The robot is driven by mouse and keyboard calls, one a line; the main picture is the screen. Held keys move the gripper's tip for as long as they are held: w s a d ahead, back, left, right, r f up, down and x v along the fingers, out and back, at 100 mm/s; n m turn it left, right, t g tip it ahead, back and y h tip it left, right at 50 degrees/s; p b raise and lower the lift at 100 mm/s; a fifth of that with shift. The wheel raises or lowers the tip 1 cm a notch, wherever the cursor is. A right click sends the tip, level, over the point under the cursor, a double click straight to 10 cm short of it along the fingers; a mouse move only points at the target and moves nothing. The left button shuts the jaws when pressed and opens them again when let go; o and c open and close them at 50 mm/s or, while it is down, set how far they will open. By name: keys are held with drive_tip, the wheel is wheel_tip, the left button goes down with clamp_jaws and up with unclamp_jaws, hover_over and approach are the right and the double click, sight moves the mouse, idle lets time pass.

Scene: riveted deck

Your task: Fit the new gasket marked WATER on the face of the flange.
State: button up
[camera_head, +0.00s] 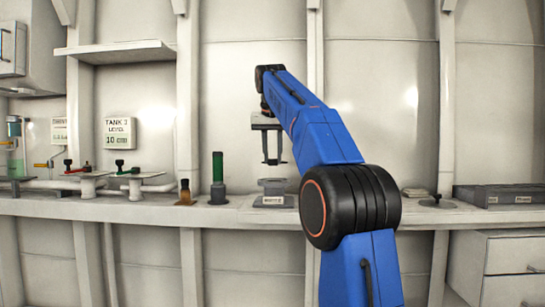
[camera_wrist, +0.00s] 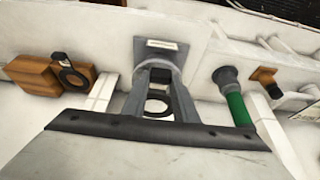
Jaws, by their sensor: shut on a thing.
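My gripper (camera_head: 273,160) hangs fingers-down above the grey flange stand (camera_head: 272,186) on the bench, with a gap between them. In the wrist view, its fingers (camera_wrist: 160,90) are shut on a dark gasket (camera_wrist: 146,112), a ring with a tab. Its marking cannot be read. The flange stand (camera_wrist: 170,58) shows beyond the fingertips in the wrist view, with a white label plate; its face is partly hidden by the gripper and gasket. Another dark ring-shaped gasket (camera_wrist: 72,77) rests at a wooden block (camera_wrist: 32,73) left in the wrist view.
A green cylinder on a grey base (camera_head: 218,170) and a small brown object (camera_head: 184,192) stand left of the flange. Pipes with valves (camera_head: 132,182) lie further left. A grey tray (camera_head: 500,195) is at the right. My arm hides the bench right of the flange.

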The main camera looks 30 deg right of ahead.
drive_tip(key=shift+s, duration=0.1)
drive_tip(key=shift+f, duration=2.45)
drive_tip(key=shift+f, duration=0.85)
idle(1.2)
drive_tip(key=o, duration=1.1)
drive_tip(key=shift+a, duration=0.1)
drive_tip(key=shift+v, duration=8.65)
drive_tip(key=shift+s+a, duration=0.1)
drive_tip(key=shift+s, duration=0.05)
